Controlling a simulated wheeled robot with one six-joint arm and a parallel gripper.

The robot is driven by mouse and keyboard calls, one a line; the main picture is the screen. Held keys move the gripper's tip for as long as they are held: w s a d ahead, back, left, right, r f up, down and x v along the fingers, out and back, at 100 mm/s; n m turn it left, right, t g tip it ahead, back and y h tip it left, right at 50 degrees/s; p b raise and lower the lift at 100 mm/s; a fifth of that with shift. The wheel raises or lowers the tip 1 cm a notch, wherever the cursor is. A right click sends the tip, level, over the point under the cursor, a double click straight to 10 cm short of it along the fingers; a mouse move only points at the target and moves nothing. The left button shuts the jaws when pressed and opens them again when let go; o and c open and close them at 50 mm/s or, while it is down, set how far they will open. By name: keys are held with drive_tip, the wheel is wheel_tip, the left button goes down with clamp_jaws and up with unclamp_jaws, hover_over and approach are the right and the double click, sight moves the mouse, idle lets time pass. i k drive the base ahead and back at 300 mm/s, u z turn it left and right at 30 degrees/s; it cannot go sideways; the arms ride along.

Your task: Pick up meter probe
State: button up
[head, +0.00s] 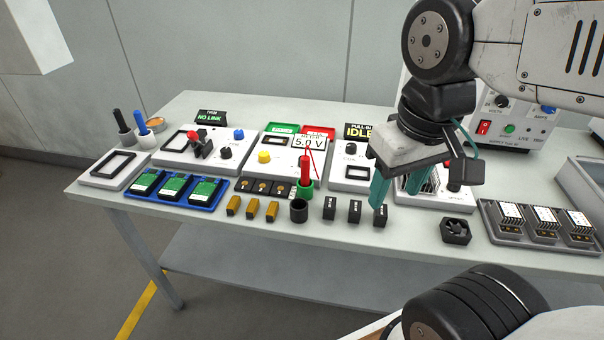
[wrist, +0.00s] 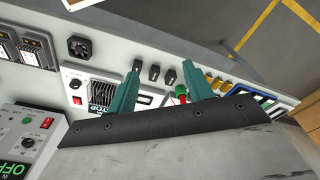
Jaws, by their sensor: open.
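In the wrist view the probe (wrist: 181,91) appears small and red, partly beside the right finger. My gripper (head: 396,196) has two teal fingers, spread apart with nothing between them. It hangs above the table to the right of the probe, clear of it. The fingers also show in the wrist view (wrist: 162,68).
A blue tray of green boards (head: 219,206) lies left. A fan (head: 456,231) and grey tray (head: 490,218) lie right.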

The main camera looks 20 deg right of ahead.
sight(305, 161)
drive_tip(key=z, duration=3.1)
drive_tip(key=k, duration=1.45)
drive_tip(key=u, duration=2)
